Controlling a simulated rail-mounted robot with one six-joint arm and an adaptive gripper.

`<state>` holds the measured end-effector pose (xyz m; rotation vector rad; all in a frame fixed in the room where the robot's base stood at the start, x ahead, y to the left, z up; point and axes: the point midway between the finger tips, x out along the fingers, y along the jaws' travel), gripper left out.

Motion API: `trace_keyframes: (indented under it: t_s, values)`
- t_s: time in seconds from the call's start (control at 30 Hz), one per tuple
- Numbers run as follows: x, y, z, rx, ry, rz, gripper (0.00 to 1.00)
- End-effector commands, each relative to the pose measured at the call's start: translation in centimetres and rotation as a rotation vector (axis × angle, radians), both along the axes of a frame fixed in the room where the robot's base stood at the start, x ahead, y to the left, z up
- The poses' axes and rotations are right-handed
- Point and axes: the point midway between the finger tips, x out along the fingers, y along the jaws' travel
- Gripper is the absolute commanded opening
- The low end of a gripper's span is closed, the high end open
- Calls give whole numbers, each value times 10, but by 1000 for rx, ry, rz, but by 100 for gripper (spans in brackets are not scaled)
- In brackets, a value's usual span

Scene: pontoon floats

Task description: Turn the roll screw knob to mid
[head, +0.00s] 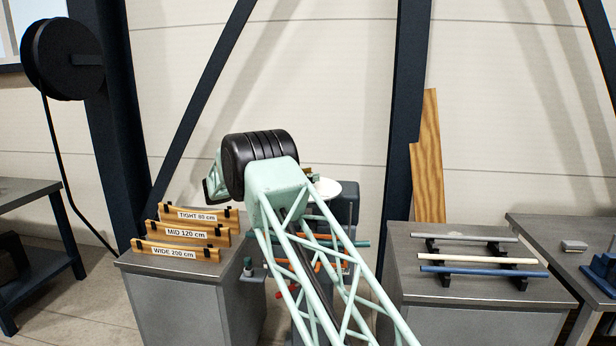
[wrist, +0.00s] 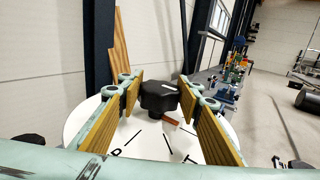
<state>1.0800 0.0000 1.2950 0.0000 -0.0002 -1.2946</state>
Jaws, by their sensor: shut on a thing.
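The roll screw knob (wrist: 157,96) is black and lobed, with a white mark on its top. It stands over a white round dial (wrist: 150,147) with black lines and partly visible letters. A small reddish-brown piece (wrist: 172,121) sits at the knob's near side; I cannot tell whether it is a pointer. My gripper (wrist: 160,94) is shut on the knob, its tan-padded fingers on the left and right sides. In the head view, the dial (head: 326,189) shows partly behind my arm, which hides the knob and fingertips. I cannot read which setting the knob is at.
A grey cabinet at left (head: 185,305) carries wooden gauges labelled TIGHT 80 cm (head: 193,215), MID 120 cm (head: 187,235) and WIDE 200 cm (head: 175,252). A grey cabinet at right (head: 470,318) holds several rods on black rests. Dark steel posts and a wall stand behind.

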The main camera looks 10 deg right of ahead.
Motion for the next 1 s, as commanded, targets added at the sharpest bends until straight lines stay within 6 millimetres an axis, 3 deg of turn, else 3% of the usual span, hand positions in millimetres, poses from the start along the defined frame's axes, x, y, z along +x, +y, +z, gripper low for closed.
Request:
trace_keyframes:
  t_s: [0.07, 0.1, 0.23, 0.67, 1.0]
  values:
    - [0, 0, 1, 0, 0, 0, 22]
    - [0, 0, 1, 0, 0, 0, 36]
    - [0, 0, 0, 0, 0, 0, 47]
    - [-1, 3, 0, 0, 0, 1, 47]
    - [-8, 30, 0, 0, 0, 2, 47]
